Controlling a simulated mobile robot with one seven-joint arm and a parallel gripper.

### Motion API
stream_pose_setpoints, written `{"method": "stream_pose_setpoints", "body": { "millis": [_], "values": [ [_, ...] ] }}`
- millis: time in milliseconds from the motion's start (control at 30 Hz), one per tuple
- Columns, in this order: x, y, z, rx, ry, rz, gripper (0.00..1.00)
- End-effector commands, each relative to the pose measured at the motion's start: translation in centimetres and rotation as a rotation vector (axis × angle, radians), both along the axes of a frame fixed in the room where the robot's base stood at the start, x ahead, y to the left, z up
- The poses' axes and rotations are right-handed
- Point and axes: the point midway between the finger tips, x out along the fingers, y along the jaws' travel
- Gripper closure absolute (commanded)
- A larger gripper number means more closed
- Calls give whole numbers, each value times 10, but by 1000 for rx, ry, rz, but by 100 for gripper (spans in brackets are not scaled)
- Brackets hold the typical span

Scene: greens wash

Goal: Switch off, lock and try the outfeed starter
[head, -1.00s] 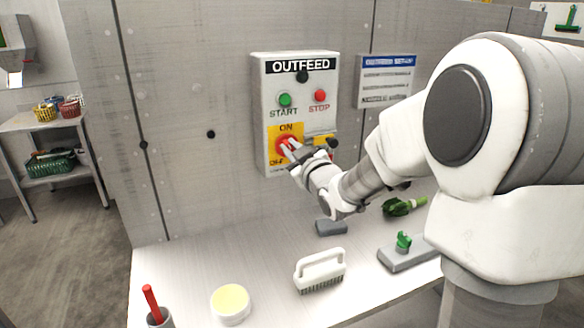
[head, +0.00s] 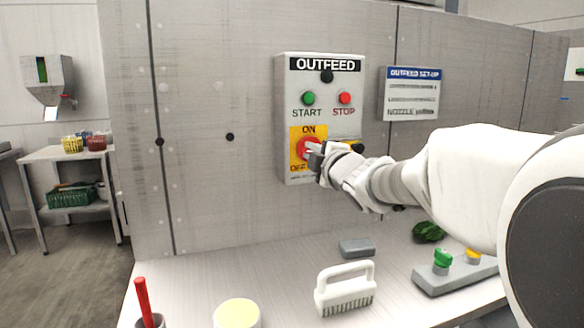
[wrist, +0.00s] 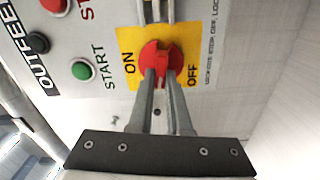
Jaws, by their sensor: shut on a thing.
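The OUTFEED starter box (head: 290,120) is on the grey wall. It has a green START button (head: 308,98) and a red STOP button (head: 344,98). Below is a red rotary switch on a yellow plate marked ON and OFF; the switch also shows in the wrist view (wrist: 161,56). My gripper (head: 318,150) is shut on the red switch, one finger on each side in the wrist view (wrist: 161,78). The fingers partly cover the switch, and I cannot tell its exact setting. Metal bars (wrist: 155,12) show beside the yellow plate.
Below is a bench (head: 270,270) with a white brush (head: 345,288), a grey block (head: 356,247), a grey base with green and yellow knobs (head: 455,275), a leafy green (head: 429,231), a pale-yellow-topped round tub (head: 237,314) and a red-handled item (head: 143,300). A sign (head: 411,94) hangs right of the box.

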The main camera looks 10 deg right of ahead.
Motion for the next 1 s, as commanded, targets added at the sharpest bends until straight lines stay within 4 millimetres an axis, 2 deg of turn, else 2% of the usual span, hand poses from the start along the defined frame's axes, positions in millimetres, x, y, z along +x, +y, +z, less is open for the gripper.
{"method": "stream_pose_setpoints", "body": {
  "millis": [367,900,933,1000],
  "values": [
    [0,0,-1,-160,-35,0,100],
    [0,0,0,-186,-40,0,100],
    [0,0,0,-186,-40,0,82],
    [0,0,0,-186,-39,1,70]
  ]
}}
